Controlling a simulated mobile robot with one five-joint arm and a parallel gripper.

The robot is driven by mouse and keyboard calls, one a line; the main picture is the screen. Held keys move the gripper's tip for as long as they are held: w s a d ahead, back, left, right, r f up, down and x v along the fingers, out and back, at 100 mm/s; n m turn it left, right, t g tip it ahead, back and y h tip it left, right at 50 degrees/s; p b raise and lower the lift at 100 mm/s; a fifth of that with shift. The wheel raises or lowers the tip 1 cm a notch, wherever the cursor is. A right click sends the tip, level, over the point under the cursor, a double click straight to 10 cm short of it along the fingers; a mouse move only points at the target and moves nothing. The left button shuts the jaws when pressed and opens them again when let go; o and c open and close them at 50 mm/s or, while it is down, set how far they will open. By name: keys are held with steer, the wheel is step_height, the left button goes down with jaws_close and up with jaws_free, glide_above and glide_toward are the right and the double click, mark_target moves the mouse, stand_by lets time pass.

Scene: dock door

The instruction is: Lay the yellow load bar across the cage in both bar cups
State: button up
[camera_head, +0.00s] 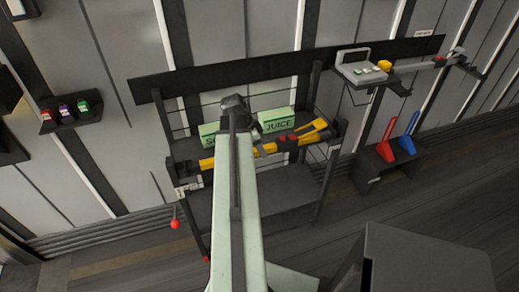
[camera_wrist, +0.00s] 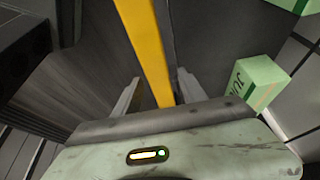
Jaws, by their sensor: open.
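The yellow load bar (camera_head: 207,163) runs across the front of the cage (camera_head: 318,190), with my arm hiding part of its middle. Its right part (camera_head: 318,135) lies near the right post, beside another yellow piece. In the wrist view the bar (camera_wrist: 146,45) passes between the two fingers of my gripper (camera_wrist: 160,77), which are apart with gaps on both sides. A grey fitting (camera_head: 187,186) sits at the left post and another (camera_head: 335,146) at the right post. I cannot tell whether the bar's ends rest in the cups.
Green juice boxes (camera_head: 277,120) stand on the cage shelf just behind the bar; one is close to my gripper in the wrist view (camera_wrist: 258,82). A wall shelf (camera_head: 362,70), a rack with red and blue items (camera_head: 392,160) and a small bottle shelf (camera_head: 68,118) flank the cage.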

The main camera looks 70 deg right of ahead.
steer(key=p+v, duration=1)
steer(key=v, duration=0.1)
steer(key=shift+r, duration=0.4)
steer(key=shift+a, duration=0.15)
